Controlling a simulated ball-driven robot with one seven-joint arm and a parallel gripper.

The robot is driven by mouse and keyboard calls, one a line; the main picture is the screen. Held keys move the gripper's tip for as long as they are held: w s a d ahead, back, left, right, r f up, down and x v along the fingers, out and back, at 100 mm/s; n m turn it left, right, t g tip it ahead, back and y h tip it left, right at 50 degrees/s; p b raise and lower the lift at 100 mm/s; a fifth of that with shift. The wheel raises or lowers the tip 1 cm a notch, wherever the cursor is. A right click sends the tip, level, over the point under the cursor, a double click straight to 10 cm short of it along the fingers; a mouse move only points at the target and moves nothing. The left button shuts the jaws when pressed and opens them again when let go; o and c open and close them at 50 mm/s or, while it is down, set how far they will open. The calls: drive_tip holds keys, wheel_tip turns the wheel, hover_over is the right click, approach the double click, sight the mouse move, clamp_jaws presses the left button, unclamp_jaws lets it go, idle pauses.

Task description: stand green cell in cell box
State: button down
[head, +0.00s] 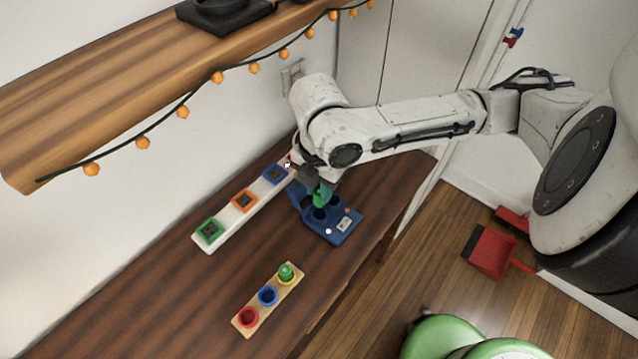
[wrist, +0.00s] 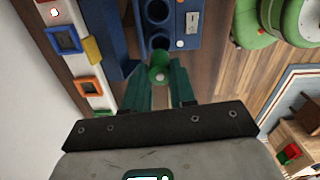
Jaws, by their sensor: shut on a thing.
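A green cell (wrist: 158,66) is between the teal fingers of my gripper (wrist: 157,78), which is shut on it. In the head view my gripper (head: 322,187) points down over the back part of the blue cell box (head: 346,225), with the green cell (head: 320,200) below the fingers. The cell box has round dark holes; in the wrist view the cell box (wrist: 180,30) shows two open holes ahead of the cell. The cell's lower end is hidden, so I cannot tell whether it is inside a hole or just above one.
A white strip (head: 225,222) with green, orange and blue square frames lies left of the box. A wooden rack (head: 258,305) with red, blue and yellow cups is in front; a green piece (head: 286,271) stands in the yellow one. A mantel shelf (head: 130,75) overhangs at upper left.

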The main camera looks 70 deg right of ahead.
sight(319, 205)
drive_tip(key=shift+f+b, duration=1.15)
drive_tip(key=shift+f, duration=0.55)
drive_tip(key=shift+f+b, duration=1.4)
drive_tip(key=shift+f, duration=0.5)
idle(0.3)
drive_tip(key=c, duration=0.8)
unclamp_jaws()
drive_tip(key=shift+c, duration=0.2)
drive_tip(key=shift+r, duration=0.1)
wheel_tip(319, 205, up, 11)
drive_tip(key=shift+f+p, duration=0.2)
drive_tip(key=shift+p, duration=0.55)
drive_tip(key=shift+s, duration=0.1)
